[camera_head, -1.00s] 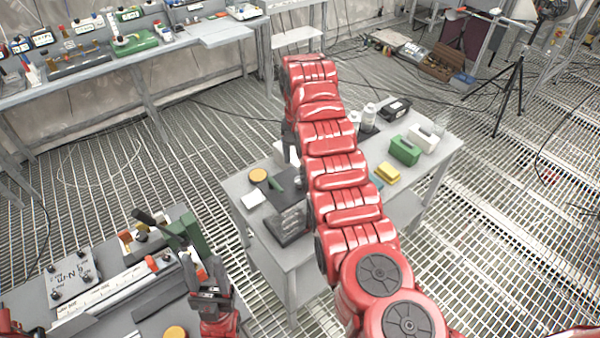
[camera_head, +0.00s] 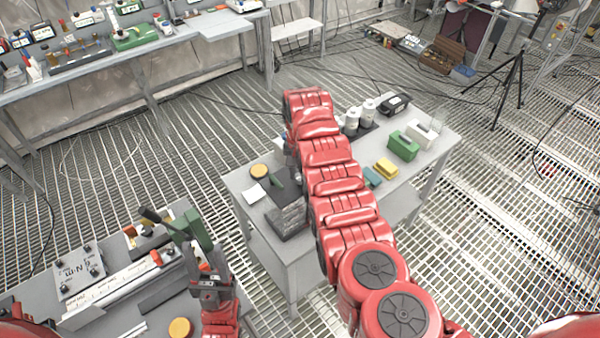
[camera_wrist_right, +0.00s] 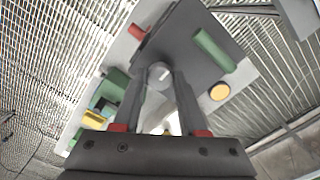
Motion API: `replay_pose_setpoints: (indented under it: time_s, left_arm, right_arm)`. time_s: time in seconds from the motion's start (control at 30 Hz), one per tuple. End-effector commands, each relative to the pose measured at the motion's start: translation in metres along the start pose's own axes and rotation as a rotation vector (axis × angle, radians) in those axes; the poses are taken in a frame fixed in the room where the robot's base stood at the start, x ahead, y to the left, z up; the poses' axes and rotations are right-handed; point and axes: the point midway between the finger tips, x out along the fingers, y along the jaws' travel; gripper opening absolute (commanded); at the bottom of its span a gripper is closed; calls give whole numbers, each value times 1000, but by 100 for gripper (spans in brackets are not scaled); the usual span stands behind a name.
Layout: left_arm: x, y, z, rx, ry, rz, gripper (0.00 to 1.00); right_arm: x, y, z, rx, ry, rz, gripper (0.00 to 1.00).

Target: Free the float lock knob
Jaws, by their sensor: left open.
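A round grey knob (camera_wrist_right: 160,75) sits on a dark plate (camera_wrist_right: 195,40) in the right wrist view; I take it to be the float lock knob. The fingertips of my right gripper (camera_wrist_right: 159,82) are on either side of it; I cannot tell whether they touch it. In the head view my right arm hides the right gripper and knob. The dark device (camera_head: 287,215) stands on the middle table. My left gripper (camera_head: 210,270) is open over the left bench, near a green clamp-like part (camera_head: 196,228).
The middle table (camera_head: 270,255) also carries an orange disc (camera_head: 259,171), a green box (camera_head: 403,146), a yellow block (camera_head: 386,169) and white bottles (camera_head: 352,119). The left bench holds a metal plate (camera_head: 80,270) and a white ruled strip (camera_head: 115,284). Grated floor lies between the benches.

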Motion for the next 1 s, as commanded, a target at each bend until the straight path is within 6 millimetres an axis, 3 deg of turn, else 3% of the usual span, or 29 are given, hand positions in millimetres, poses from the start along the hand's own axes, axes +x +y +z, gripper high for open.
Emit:
replay_pose_setpoints:
  time_s: [0.03, 0.17, 0.57, 1.0]
  left_arm:
    - [0, 0, 0, 0, 0, 0, 50]
    - [0, 0, 0, 0, 0, 0, 50]
    - [-10, 0, 2, 0, 0, 0, 50]
    - [-66, 3, 11, 0, 0, 0, 50]
  right_arm:
    - [0, 0, 0, 0, 0, -1, 23]
    - [0, 0, 0, -1, 0, -1, 0]
    - [1, -1, -1, -46, 6, -4, 0]
    - [6, 0, -2, -372, 7, -3, 0]
